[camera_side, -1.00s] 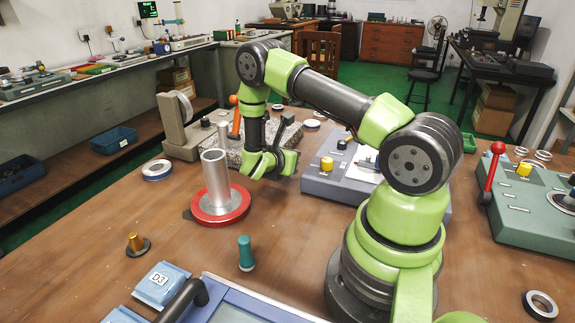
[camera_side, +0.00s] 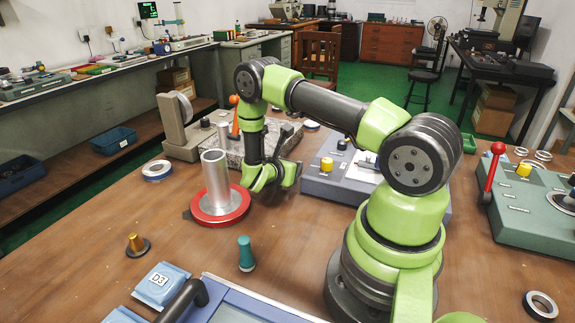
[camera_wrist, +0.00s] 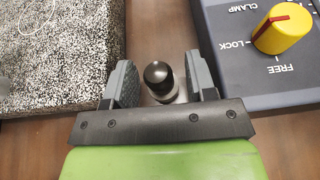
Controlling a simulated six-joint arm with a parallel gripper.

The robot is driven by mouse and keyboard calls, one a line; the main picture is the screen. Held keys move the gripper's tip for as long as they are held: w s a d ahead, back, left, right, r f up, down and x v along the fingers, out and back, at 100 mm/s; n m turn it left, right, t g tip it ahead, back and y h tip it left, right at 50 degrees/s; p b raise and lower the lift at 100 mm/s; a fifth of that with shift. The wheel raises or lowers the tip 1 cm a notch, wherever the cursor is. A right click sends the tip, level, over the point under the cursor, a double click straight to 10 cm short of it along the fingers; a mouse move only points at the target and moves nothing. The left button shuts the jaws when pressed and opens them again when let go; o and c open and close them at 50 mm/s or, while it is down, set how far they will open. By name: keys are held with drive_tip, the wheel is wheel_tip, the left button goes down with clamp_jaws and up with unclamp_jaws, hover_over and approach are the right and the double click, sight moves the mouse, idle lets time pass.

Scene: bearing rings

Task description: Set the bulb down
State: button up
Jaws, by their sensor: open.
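In the wrist view a small thing with a dark, glossy rounded top and a paler lower part, apparently the bulb (camera_wrist: 157,76), stands between my fingers. In the side view my gripper (camera_side: 265,182) points down low over the brown table, just right of the grey tube on the red ring. The bulb is hidden there by my gripper.
A grey tube (camera_side: 215,175) stands on a red ring (camera_side: 222,211) left of my gripper. A granite block (camera_side: 232,150) lies behind, and a control box (camera_side: 325,184) with a yellow knob (camera_wrist: 282,29) is close on the right. A teal peg (camera_side: 246,254) stands in front.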

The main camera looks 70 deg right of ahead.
drive_tip(key=v, duration=0.9)
drive_tip(key=shift+s, duration=0.2)
drive_tip(key=shift+a+r, duration=0.2)
drive_tip(key=shift+a, duration=0.05)
drive_tip(key=s+a+r+m+y, duration=0.4)
drive_tip(key=a+r+m+y, duration=0.1)
drive_tip(key=r+m, duration=0.3)
drive_tip(key=s+a+r+m+t+y, duration=0.1)
drive_tip(key=s+a+r+m+y, duration=0.3)
drive_tip(key=r+m, duration=0.5)
wheel_tip(320, 180, up, 2)
drive_tip(key=shift+s+a+r+y, duration=0.15)
drive_tip(key=shift+s+a+y, duration=0.25)
drive_tip(key=shift+a+y, duration=0.45)
drive_tip(key=shift+o, duration=0.5)
drive_tip(key=s+a+r+m+t+y, duration=0.3)
drive_tip(key=a+r+m+t+y, duration=0.1)
drive_tip(key=a+r+t, duration=0.1)
drive_tip(key=shift+s+a+r+t, duration=0.3)
drive_tip(key=shift+a+t, duration=0.3)
drive_tip(key=shift+a, duration=0.4)
drive_tip(key=shift+o, duration=0.7)
drive_tip(key=shift+a+r+m+t+y, duration=0.2)
drive_tip(key=shift+m+t+y, duration=0.1)
drive_tip(key=shift+y, duration=0.05)
